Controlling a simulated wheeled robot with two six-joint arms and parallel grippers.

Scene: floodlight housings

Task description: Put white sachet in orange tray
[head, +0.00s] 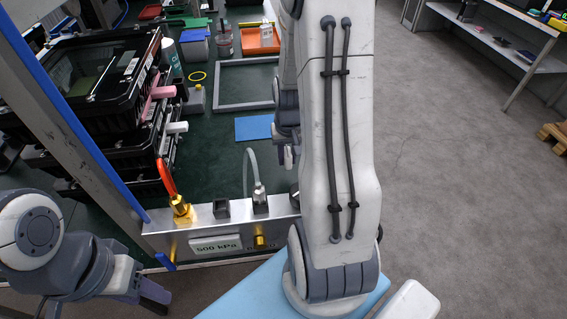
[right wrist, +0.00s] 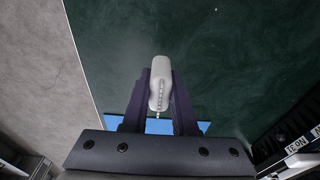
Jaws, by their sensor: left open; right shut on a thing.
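My right gripper (right wrist: 160,100) is shut on the white sachet (right wrist: 159,72), a pale elongated thing with a grey ridged strip, held over the dark green table top. In the head view my right gripper (head: 288,158) is largely hidden by my arm, and I cannot make out the sachet clearly there. The orange tray (head: 250,49) lies at the far side of the table, partly hidden by my right arm, with a pale upright item in it. My left gripper (head: 152,296) is open and empty at the lower left, below the table's front edge.
A grey frame (head: 233,63) and a blue pad (head: 254,127) lie on the table. A metal manifold (head: 215,236) with hoses runs along the front edge.

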